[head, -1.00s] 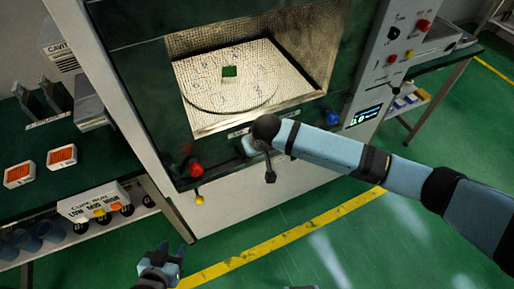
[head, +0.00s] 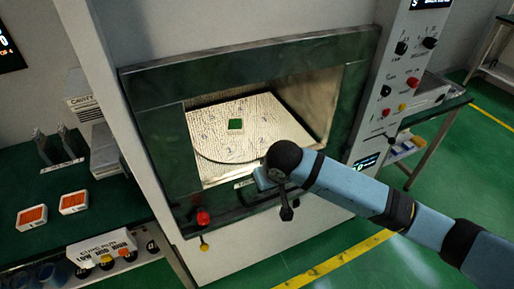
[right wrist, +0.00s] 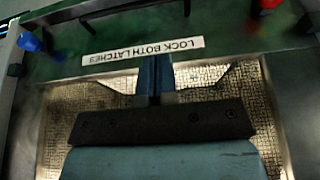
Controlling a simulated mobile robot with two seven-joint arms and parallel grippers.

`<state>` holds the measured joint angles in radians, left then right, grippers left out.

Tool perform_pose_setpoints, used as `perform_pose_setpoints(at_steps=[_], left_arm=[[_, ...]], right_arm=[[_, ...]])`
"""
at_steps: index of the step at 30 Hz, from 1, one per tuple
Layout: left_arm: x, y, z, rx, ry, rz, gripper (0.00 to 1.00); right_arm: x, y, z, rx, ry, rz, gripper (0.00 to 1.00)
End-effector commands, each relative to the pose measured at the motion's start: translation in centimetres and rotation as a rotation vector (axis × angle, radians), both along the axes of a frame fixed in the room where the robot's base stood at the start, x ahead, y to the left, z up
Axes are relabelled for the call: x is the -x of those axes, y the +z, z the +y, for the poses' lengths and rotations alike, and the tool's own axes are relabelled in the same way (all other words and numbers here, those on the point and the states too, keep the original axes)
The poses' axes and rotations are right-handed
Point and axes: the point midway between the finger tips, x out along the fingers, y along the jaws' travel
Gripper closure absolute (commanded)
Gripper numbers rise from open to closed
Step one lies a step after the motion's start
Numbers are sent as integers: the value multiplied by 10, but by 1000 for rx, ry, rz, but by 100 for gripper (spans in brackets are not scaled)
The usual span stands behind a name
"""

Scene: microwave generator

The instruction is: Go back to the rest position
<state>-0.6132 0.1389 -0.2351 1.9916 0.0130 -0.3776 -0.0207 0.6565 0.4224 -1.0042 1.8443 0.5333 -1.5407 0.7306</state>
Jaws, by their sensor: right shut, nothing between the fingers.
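My right arm comes in from the right in the head view, and its gripper (head: 268,178) is in front of the lower edge of the open microwave chamber. The fingers are partly hidden behind the wrist there. In the right wrist view the gripper (right wrist: 154,70) is shut and empty, over the front frame near the "LOCK BOTH LATCHES" label (right wrist: 143,48). My left gripper is not in view.
A red knob (head: 203,217) is at the frame's left; a blue knob (right wrist: 30,42) shows in the wrist view. A side bench (head: 30,185) stands left. Green floor is free at front right.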

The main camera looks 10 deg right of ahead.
Motion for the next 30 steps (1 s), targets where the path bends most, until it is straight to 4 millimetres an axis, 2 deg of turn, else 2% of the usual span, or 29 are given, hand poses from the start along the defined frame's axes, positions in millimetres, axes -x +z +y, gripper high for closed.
perform_pose_setpoints(at_steps=[8, 15, 18, 23, 26, 30], left_arm=[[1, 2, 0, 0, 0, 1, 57], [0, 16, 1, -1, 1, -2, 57], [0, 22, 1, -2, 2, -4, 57], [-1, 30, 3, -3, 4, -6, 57], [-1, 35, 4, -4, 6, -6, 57], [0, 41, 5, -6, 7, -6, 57]], right_arm=[[7, -7, 6, -38, 16, -3, 100], [42, -39, 31, -261, 75, -83, 100], [58, -52, 31, -341, 76, -148, 100], [88, -73, 14, -409, 46, -265, 100], [111, -87, -6, -411, 18, -344, 100], [150, -106, -43, -363, -24, -447, 100]])
